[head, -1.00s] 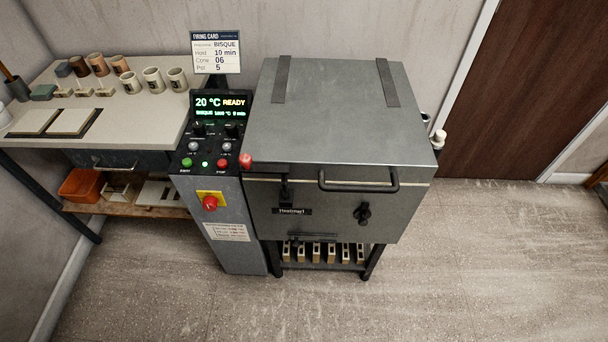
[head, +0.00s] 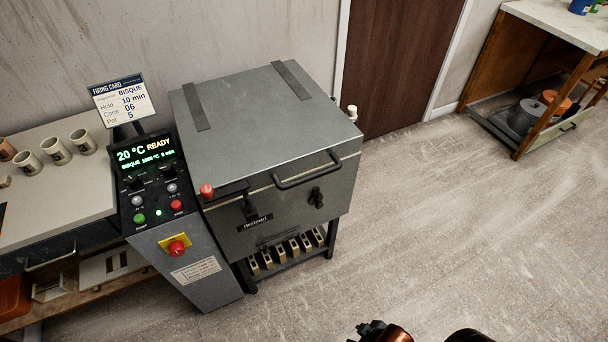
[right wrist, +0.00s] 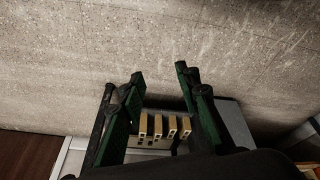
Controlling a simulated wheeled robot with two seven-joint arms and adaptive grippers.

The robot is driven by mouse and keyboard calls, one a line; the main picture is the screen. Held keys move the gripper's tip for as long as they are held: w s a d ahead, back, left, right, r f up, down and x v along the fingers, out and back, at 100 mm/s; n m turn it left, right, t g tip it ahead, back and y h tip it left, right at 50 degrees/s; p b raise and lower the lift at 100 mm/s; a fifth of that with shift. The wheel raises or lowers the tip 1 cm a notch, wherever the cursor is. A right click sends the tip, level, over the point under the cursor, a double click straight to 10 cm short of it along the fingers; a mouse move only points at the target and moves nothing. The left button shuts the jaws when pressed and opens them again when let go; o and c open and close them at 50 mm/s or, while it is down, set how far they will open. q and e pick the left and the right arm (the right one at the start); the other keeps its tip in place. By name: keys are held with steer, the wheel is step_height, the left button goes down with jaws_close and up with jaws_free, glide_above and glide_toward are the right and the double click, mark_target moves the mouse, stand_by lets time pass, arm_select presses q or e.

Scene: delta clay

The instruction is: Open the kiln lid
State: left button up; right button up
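The kiln (head: 285,215) is a grey box on a black stand, left of centre in the head view. Its flat grey lid (head: 255,105) lies shut, with two dark straps across it. A dark bar handle (head: 308,172) runs along the lid's front edge. A black latch-like part (head: 250,208) and a black knob (head: 316,198) are on the front. My right gripper (right wrist: 159,70) is open and empty in the right wrist view, its fingers apart above the floor. It is not touching the lid. My left gripper is not in view.
The control panel (head: 150,185) stands left of the kiln and reads 20 °C READY. A bench (head: 60,190) with cups is at the left. A shelf unit (head: 540,85) stands at the upper right. The floor (head: 430,210) right of the kiln is clear.

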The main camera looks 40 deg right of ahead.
steer(key=w+d+r+n+t+h+p, duration=0.25)
steer(key=w+d+r+p, duration=0.2)
steer(key=w+r, duration=0.5)
steer(key=n+t+h+p, duration=0.1)
steer(key=n+t+p, duration=0.9)
steer(key=p, duration=0.7)
glide_toward(314, 178)
steer(key=w, duration=0.4)
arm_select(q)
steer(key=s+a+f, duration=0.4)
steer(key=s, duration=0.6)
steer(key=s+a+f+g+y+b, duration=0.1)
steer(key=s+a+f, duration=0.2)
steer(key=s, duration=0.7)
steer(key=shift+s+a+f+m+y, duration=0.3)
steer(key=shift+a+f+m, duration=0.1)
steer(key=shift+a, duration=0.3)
arm_select(e)
steer(key=shift+g, duration=0.45)
steer(key=x, duration=0.4)
steer(key=d+x, duration=0.1)
steer(key=x, duration=0.2)
steer(key=shift+f, duration=0.1)
steer(key=shift+c, duration=0.2)
jaws_close()
